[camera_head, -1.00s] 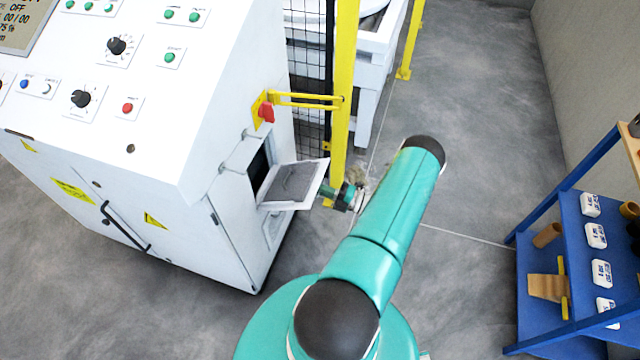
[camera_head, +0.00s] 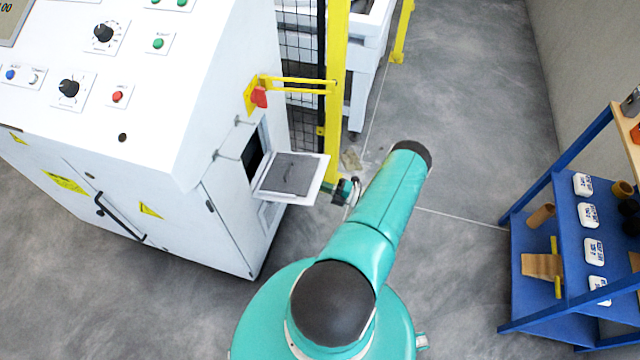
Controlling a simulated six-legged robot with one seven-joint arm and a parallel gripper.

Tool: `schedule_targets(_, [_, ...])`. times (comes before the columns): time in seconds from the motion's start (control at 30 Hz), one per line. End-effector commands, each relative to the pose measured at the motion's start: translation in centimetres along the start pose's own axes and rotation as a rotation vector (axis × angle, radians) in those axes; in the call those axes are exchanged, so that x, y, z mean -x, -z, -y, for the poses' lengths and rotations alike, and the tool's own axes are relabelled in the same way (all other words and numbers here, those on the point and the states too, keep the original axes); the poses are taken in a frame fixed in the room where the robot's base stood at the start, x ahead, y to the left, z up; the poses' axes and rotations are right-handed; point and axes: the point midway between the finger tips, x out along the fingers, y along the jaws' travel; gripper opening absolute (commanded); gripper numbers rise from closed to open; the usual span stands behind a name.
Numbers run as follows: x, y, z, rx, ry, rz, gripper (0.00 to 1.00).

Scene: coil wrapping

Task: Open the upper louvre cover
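The upper louvre cover (camera_head: 291,175) is a white-framed flap with a grey panel on the side of the white cabinet (camera_head: 225,212). It stands swung out from the cabinet, nearly level, with a dark opening behind it at its left. My gripper (camera_head: 340,190) is at the cover's right edge, mostly hidden by my teal arm and the cover. It looks close to or touching the edge. Its fingers are too small and covered to tell whether they are open or shut.
A yellow post (camera_head: 337,90) with black mesh fencing stands just behind the cover. A red switch (camera_head: 259,97) on a yellow plate is above it. A blue shelf (camera_head: 570,235) with several small items stands at the right. Grey floor (camera_head: 460,120) between is clear.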

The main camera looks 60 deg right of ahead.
Motion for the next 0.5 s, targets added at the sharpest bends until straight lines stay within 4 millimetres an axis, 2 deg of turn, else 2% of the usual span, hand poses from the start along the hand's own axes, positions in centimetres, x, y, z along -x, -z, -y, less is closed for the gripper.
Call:
schedule_targets(0.03, [-0.16, 0.54, 0.22, -0.011, -0.002, -0.009, 0.0])
schedule_targets(0.3, [-0.09, 0.59, 0.22, -0.012, -0.002, -0.009, 0.0])
schedule_targets(0.33, [-0.08, 0.59, 0.23, -0.012, -0.001, -0.009, 0.14])
schedule_targets(0.4, [-0.06, 0.54, 0.2, -0.011, -0.002, -0.008, 0.28])
schedule_targets(0.5, [-0.02, 0.39, 0.13, -0.007, -0.001, -0.005, 0.29])
